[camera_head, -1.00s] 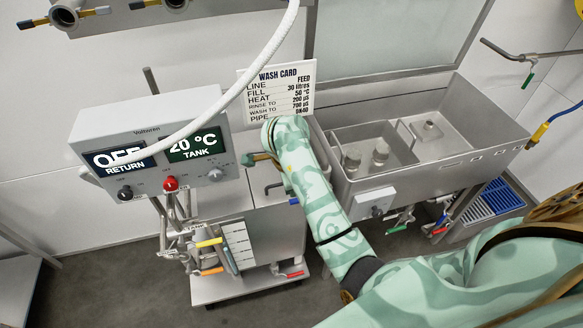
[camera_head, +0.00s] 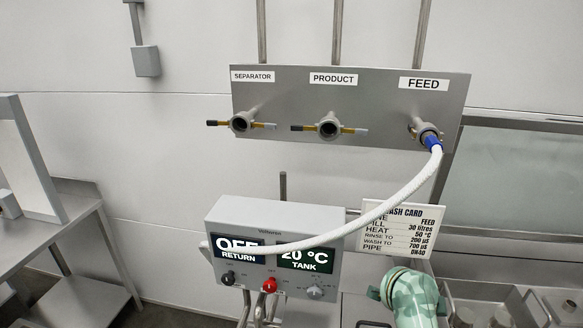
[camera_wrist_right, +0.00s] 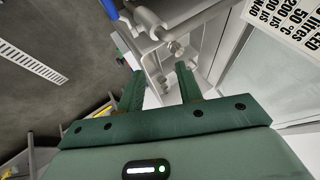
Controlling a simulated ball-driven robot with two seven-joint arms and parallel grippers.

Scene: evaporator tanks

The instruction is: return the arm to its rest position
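My right arm, patterned in pale green, comes up from the bottom edge in the head view, right of the control box and below the wash card. Its gripper (camera_head: 376,292) is partly hidden there by the wrist. In the right wrist view, the two dark green fingers of the right gripper (camera_wrist_right: 160,72) stand apart with nothing seen held between them. Metal pipework and a tank edge show beyond the fingertips. My left arm and gripper are not in view.
The control box (camera_head: 328,215) reads OFF and 20 °C. A white hose (camera_head: 400,195) runs from the FEED port (camera_head: 424,131) down across the box front. The wash card (camera_head: 432,245) stands just behind my right wrist. A steel sink (camera_head: 470,291) is at lower right, a bench (camera_head: 75,203) at left.

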